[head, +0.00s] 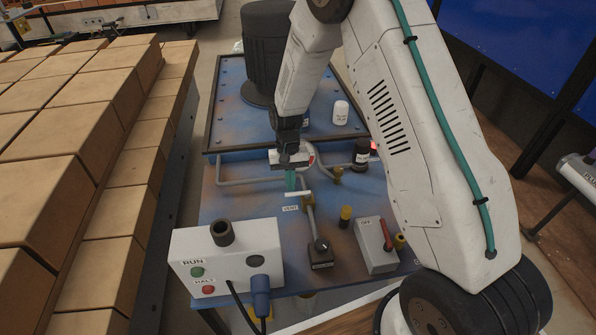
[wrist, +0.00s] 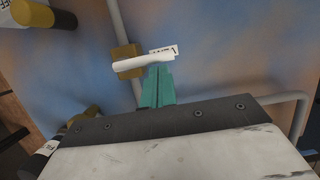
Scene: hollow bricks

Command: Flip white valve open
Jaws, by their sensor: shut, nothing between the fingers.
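The white valve handle (wrist: 145,63) is a short lever on a brass valve body (wrist: 127,56) on a grey pipe. It points across the pipe. In the head view the handle (head: 297,194) lies just below my fingertips. My gripper (head: 291,188) points down at the panel, its teal fingers shut together and empty. In the wrist view the fingertips (wrist: 158,69) meet the handle's lower edge near its free end. I cannot tell if they touch it. A small label (wrist: 167,50) sits partly behind the handle.
A box with RUN and HALT buttons (head: 225,260) stands at the front left. A black lever base (head: 321,257) and a grey switch box with a red lever (head: 376,247) stand to its right. A black jar (head: 361,155) is behind. Stacked bricks (head: 60,130) fill the left.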

